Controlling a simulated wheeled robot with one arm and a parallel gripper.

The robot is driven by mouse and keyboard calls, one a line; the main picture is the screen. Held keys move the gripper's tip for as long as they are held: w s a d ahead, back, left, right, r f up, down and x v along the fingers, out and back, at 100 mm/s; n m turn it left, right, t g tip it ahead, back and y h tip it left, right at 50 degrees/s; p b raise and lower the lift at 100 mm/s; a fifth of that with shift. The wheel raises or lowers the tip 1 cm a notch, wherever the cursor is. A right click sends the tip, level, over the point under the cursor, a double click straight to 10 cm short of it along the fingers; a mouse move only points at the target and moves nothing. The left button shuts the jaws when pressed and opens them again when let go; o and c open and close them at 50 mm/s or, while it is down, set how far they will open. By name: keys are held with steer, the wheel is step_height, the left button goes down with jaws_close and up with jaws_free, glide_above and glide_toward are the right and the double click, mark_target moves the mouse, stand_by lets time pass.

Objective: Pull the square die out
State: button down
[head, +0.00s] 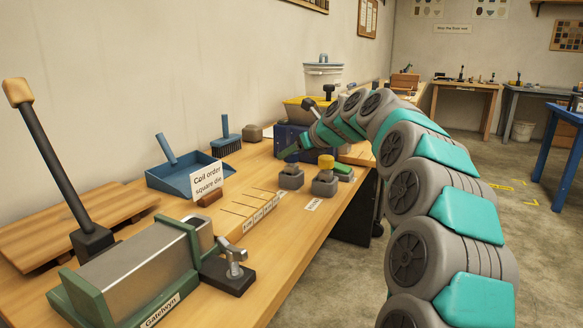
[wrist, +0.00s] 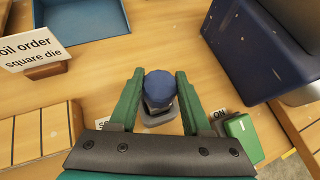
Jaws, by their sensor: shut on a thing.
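My gripper (wrist: 159,76) has its green fingers on either side of a blue round knob (wrist: 160,88) in the wrist view. The knob tops a small grey block low over the bench; I cannot tell whether the block touches the wood or what shape its die is. In the head view my gripper (head: 290,152) is above the left grey block (head: 291,178), whose knob is hidden. A second grey block with a yellow knob (head: 326,162) stands to its right. A sign (head: 207,182) reads "Coil order square die"; it also shows in the wrist view (wrist: 35,50).
A blue dustpan (head: 185,175) and a dark blue box (wrist: 262,50) stand behind.

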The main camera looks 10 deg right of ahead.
steer(key=shift+r+p, duration=0.6)
stand_by(0.7)
steer(key=shift+r, duration=0.15)
step_height(320, 180, up, 9)
steer(key=shift+r, duration=0.2)
stand_by(1.6)
